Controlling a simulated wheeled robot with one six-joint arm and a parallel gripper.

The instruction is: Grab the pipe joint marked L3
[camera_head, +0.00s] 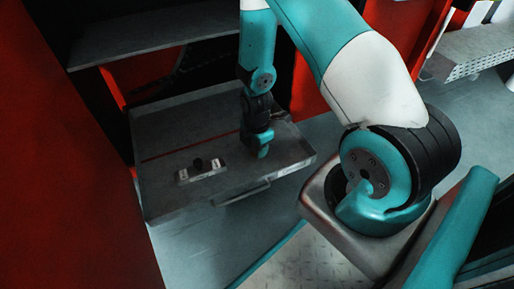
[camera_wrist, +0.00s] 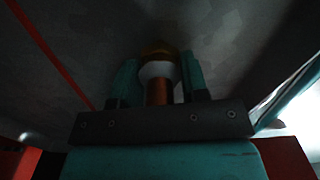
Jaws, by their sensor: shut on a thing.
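In the wrist view, my gripper (camera_wrist: 158,78) is shut on a copper-coloured pipe joint (camera_wrist: 158,92) with a white band around it. The teal fingers are on either side of it. No L3 mark can be read on it in this dark view. In the head view, my gripper (camera_head: 263,152) points down over the right part of a grey tray (camera_head: 165,205). The held joint cannot be made out there, and I cannot tell whether it touches the tray.
A small light holder (camera_head: 184,179) with dark pieces on it sits on the tray, left of my gripper. The tray has a front handle (camera_head: 240,192) and a red line (camera_head: 190,148) across it. A grey shelf (camera_head: 150,38) is above, and a red panel (camera_head: 60,170) stands at left.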

